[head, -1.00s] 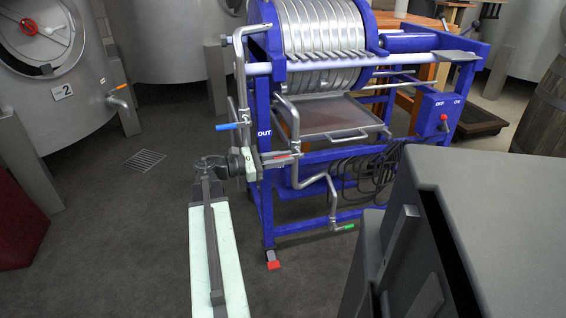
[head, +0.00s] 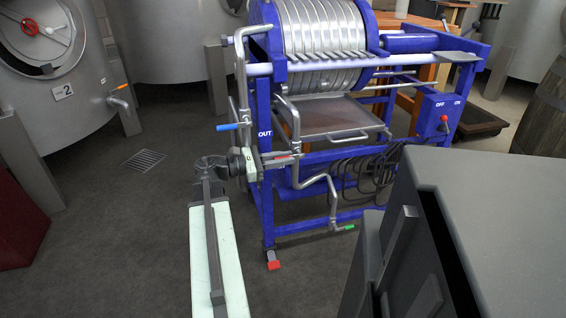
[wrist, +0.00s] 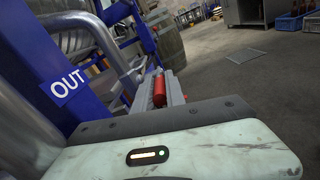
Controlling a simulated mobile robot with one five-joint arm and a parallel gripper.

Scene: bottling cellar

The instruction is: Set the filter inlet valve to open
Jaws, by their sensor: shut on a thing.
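The blue plate filter (head: 262,190) stands ahead with its pipes and lever valves. A red valve lever (head: 284,156) on the near pipework lies roughly level in the head view, below the OUT label. My gripper (head: 280,160) reaches it from the left and is shut on it. In the wrist view the red lever (wrist: 159,90) lies between the grey jaws (wrist: 172,92), pointing away from me. The valve body is partly hidden by my gripper and the pipes. A blue lever (head: 233,126) is up and left; a green lever (head: 345,227) is low and right.
A tank (head: 60,80) with a red wheel and an orange-handled tap stands at the left. A switch box (head: 440,118) is on the filter's right end. Hanging hoses (head: 365,172) and a drip tray (head: 330,114) sit close by. The floor left of the filter is clear.

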